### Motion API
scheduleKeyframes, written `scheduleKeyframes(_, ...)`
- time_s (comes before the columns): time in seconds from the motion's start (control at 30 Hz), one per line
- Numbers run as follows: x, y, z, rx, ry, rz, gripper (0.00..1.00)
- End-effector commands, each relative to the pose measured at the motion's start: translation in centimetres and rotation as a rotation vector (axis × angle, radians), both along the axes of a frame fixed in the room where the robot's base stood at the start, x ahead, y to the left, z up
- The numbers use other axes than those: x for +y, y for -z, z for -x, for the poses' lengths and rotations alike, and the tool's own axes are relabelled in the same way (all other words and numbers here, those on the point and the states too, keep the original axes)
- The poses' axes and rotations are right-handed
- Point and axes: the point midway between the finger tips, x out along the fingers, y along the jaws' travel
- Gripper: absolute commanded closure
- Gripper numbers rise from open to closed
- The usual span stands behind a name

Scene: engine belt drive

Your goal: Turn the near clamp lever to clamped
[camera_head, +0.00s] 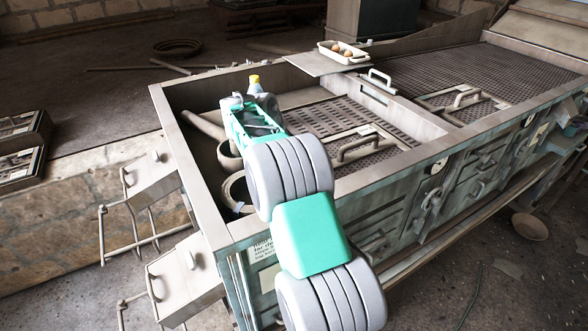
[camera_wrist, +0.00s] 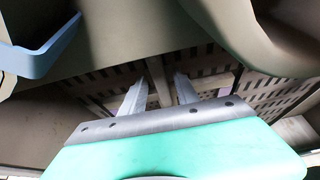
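My gripper (camera_wrist: 159,92) shows in the wrist view with its two grey fingers apart and nothing visible between them. A light blue curved piece (camera_wrist: 38,58) is at the upper left of the wrist view, apart from the fingers. I cannot tell whether it is the near clamp lever. In the head view my arm reaches over the open left bay of the machine (camera_head: 215,212), and its fingertips cannot be made out. A small yellow-topped piece (camera_head: 254,80) shows just beyond the arm's end. No clamp lever can be surely identified, nor its position.
Rings (camera_head: 236,190) and a rounded beam (camera_head: 203,125) lie in the bay beside my arm. Slotted panels with a handle (camera_head: 371,147) are to the right. A tray with round items (camera_head: 343,52) sits at the back edge. In the wrist view, large curved bodies (camera_wrist: 225,30) crowd the fingers.

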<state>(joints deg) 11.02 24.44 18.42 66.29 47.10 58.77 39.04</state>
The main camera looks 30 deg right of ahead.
Motion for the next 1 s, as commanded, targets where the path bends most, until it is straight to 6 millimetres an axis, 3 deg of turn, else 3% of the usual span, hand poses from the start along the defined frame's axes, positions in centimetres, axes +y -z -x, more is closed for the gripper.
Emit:
scheduleKeyframes(0.33,0.3,-0.7,-0.1,-0.001,-0.001,0.0,0.6)
scheduleKeyframes(0.6,2.3,-5.8,-0.2,-0.002,-0.001,0.0,0.6)
scheduleKeyframes(0.7,2.8,-6.9,-0.2,0.0,-0.001,-0.001,0.6)
scheduleKeyframes(1.0,3.0,-7.2,-0.2,0.001,-0.001,0.0,0.6)
